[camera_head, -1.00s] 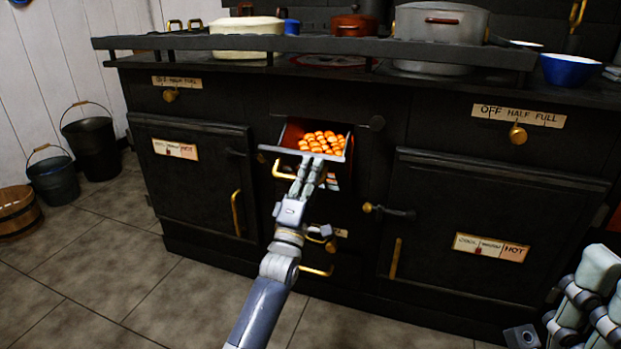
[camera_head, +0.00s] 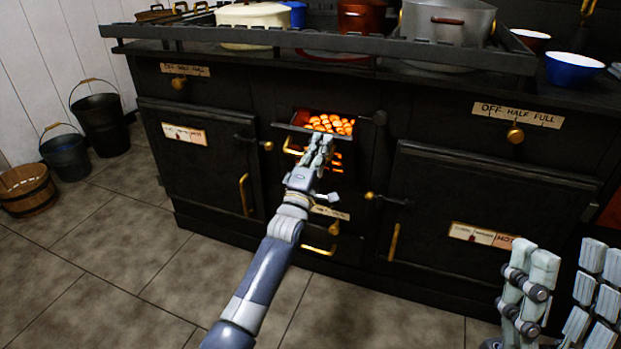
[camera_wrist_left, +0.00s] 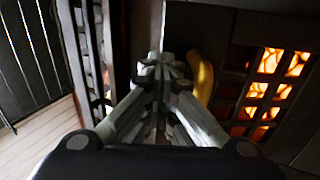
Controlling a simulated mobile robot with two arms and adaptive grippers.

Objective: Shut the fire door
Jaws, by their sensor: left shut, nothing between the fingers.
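The fire door (camera_head: 284,128) is in the middle of the black stove front. It stands partly open, with its upper edge tilted out and glowing coals (camera_head: 332,123) showing above it. Its brass handle (camera_head: 293,146) is on the front. My left gripper (camera_head: 321,142) is shut and empty, with its fingertips at the door's front, right of the handle; contact cannot be told. In the left wrist view the shut fingers (camera_wrist_left: 162,66) are beside the yellow handle (camera_wrist_left: 201,78), with the glowing grate (camera_wrist_left: 268,85) to the right. My right gripper (camera_head: 567,285) is open and empty at lower right.
Closed oven doors flank the firebox, the left one (camera_head: 205,165) and the right one (camera_head: 480,205). A drawer handle (camera_head: 320,250) juts out below. Pots and a blue bowl (camera_head: 573,68) stand on top. Buckets (camera_head: 65,155) are at left. The tiled floor in front is clear.

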